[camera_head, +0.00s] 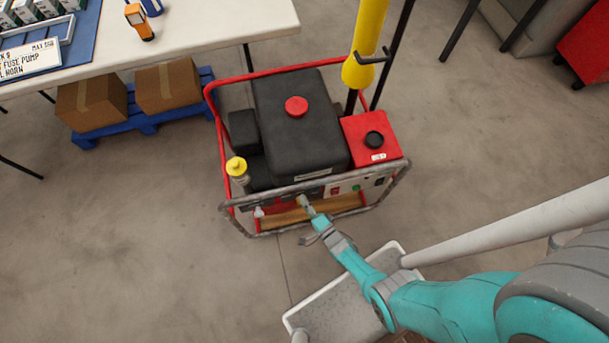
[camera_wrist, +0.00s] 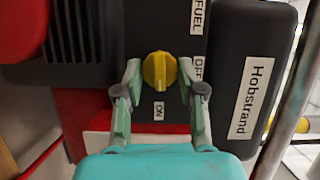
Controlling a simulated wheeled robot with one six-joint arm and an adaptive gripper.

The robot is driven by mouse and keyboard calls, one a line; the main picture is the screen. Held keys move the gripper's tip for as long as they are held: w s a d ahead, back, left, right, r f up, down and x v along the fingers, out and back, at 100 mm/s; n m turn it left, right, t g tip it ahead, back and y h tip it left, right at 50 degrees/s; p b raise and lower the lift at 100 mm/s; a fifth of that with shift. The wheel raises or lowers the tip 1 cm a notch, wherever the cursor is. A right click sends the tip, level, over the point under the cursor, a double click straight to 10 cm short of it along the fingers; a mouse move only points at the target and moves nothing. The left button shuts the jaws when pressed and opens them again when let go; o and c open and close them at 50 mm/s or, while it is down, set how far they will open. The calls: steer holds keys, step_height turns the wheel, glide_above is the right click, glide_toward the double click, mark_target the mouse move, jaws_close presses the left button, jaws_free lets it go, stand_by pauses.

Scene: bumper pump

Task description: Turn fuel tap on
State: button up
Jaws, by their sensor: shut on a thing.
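The fuel tap is a yellow knob (camera_wrist: 160,71) on a dark panel in the wrist view. Its raised ridge runs up and down in that picture, with the lower end toward the ON label (camera_wrist: 159,110). The OFF label (camera_wrist: 197,68) is to its right, and the FUEL label (camera_wrist: 197,16) is above that. My gripper (camera_wrist: 159,72) has one finger at each side of the knob and is shut on it. In the head view my gripper (camera_head: 306,204) reaches the front of the pump unit (camera_head: 297,125), where the tap is hidden.
A tubular frame (camera_head: 290,190) surrounds the unit close to my gripper. A yellow pole (camera_head: 365,45) stands behind it. A white table (camera_head: 215,35) and a blue pallet with boxes (camera_head: 145,122) are at the left. The floor at the lower left is clear.

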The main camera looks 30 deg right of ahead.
steer(key=shift+d+m, duration=0.1)
steer(key=shift+m, duration=0.4)
steer(key=o, duration=1.1)
steer(key=shift+o, duration=0.2)
steer(key=s, duration=1.2)
steer(key=shift+d, duration=0.45)
steer(key=shift+f, duration=0.1)
